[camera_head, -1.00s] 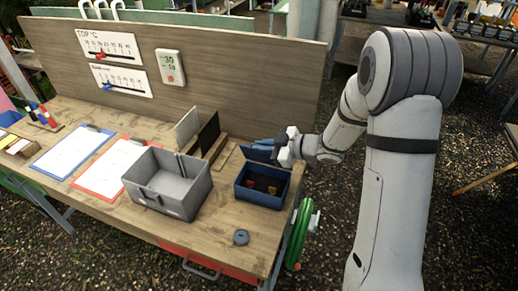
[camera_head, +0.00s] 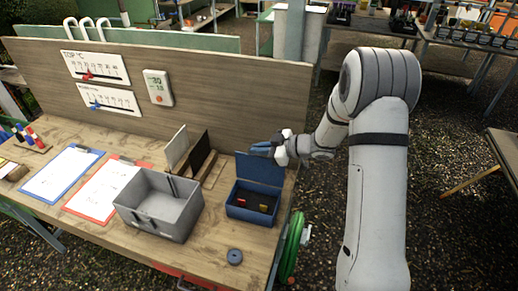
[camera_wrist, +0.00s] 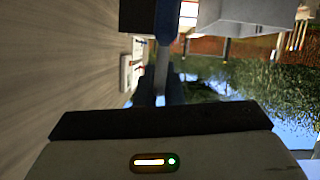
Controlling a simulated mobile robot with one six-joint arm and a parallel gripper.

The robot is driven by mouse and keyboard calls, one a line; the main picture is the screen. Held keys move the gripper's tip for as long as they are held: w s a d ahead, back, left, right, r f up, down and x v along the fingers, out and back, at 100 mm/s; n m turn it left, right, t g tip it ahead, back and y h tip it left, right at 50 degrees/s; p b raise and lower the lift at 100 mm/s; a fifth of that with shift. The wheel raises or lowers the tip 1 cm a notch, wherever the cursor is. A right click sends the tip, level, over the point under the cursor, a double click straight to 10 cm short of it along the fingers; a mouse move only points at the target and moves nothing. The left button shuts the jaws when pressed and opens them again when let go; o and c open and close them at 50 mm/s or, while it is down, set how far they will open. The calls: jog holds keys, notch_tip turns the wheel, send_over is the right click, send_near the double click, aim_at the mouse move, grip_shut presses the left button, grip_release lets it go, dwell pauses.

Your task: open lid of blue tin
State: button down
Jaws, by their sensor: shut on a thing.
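The blue tin (camera_head: 251,205) stands on the bench near its right end. A red piece and a yellow piece lie inside it. Its lid (camera_head: 259,172) is up at the back edge, with its inner face visible. The lid cannot be made out clearly there.
A grey open bin (camera_head: 160,207) stands left of the tin. Upright panels in a wooden rack (camera_head: 206,172) are behind it. A small dark ring (camera_head: 235,257) lies in front. A green hose reel (camera_head: 292,246) hangs at the bench's right end. A wooden back board (camera_head: 215,105) stands behind.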

jog(key=shift+s+a+f, duration=0.1)
jog(key=shift+s+f, duration=0.05)
jog(key=shift+f, duration=0.1)
jog(key=c, duration=1.8)
grip_release()
jog(key=shift+a, duration=0.1)
jog(key=shift+o, duration=1.2)
jog(key=shift+r, duration=0.1)
jog(key=b+v, duration=0.2)
jog(key=v, duration=0.4)
jog(key=shift+d, duration=0.45)
jog(key=shift+s+d+r, duration=0.15)
jog(key=shift+d+r, duration=0.15)
jog(key=shift+d, duration=0.2)
